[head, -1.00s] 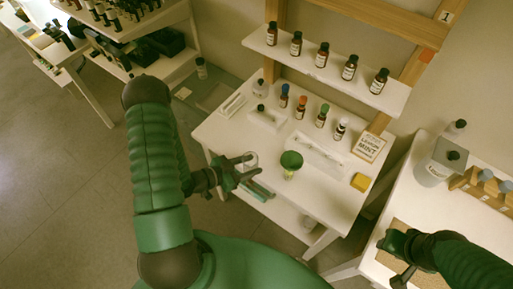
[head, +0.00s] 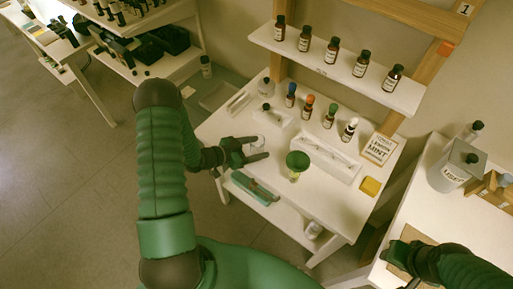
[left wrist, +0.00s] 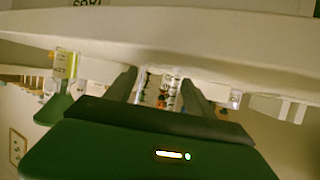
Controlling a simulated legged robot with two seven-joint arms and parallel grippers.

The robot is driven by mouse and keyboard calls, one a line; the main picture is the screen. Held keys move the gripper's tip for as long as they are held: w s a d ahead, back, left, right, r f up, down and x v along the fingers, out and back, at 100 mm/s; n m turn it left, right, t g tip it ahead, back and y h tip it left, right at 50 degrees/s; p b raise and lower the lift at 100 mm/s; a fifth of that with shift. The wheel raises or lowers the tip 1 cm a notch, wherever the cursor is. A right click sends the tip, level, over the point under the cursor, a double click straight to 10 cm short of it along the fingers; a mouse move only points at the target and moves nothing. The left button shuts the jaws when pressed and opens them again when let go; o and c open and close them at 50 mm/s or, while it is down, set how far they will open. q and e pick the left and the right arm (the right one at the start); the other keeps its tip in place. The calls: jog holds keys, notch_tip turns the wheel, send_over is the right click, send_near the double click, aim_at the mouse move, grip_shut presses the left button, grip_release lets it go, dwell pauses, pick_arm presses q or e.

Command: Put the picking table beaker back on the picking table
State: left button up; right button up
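The beaker (head: 259,143) is small and clear. It is between the two fingers of my left gripper (head: 262,148), at the front left of the white picking table (head: 277,218). In the left wrist view, which looks upside down, the clear beaker (left wrist: 161,88) fills the gap between the fingers (left wrist: 160,95), and coloured things show through it. The fingers appear shut on it. I cannot tell whether its base touches the table. My right gripper (head: 398,262) is low at the right, over the side table; its fingers are partly hidden.
A green funnel (head: 298,160) stands in a glass right of my left gripper. Behind are a white holder (head: 328,160), small bottles with coloured caps, and a sign (head: 379,148). A yellow block (head: 370,186) lies at the right. A shelf (head: 336,68) with bottles hangs above.

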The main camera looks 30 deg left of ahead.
pick_arm(q)
jog(key=v, duration=1.2)
